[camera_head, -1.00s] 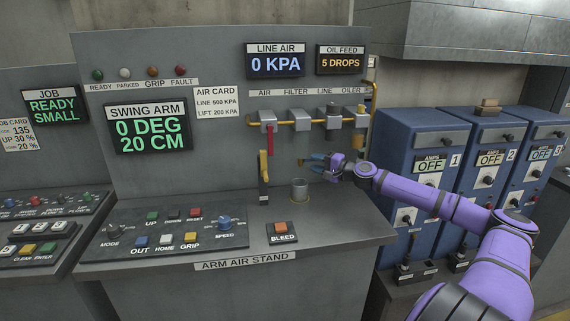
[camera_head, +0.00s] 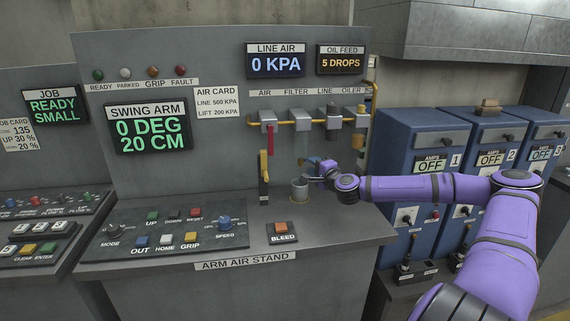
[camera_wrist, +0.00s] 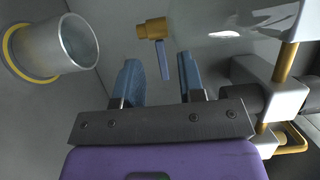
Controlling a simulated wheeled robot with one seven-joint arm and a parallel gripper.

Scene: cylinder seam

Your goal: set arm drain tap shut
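The drain tap shows in the wrist view as a brass outlet (camera_wrist: 152,29) with a flat blue-grey lever (camera_wrist: 163,62) under a clear bowl (camera_wrist: 225,22). My gripper (camera_wrist: 158,60) is open. Its two blue fingers stand on either side of the lever in the picture, with gaps visible on both sides; I cannot tell their exact depth. In the head view my gripper (camera_head: 312,165) is below the filter block, just above a small metal cup (camera_head: 299,189). The tap is too small and covered there to make out.
The cup also stands at the upper left of the wrist view (camera_wrist: 55,48). A yellow-handled lever (camera_head: 263,165) is left of my gripper. A red handle (camera_head: 270,138) hangs under the AIR block. The BLEED button (camera_head: 281,232) is on the desk. LINE AIR (camera_head: 275,62) reads 0 KPA.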

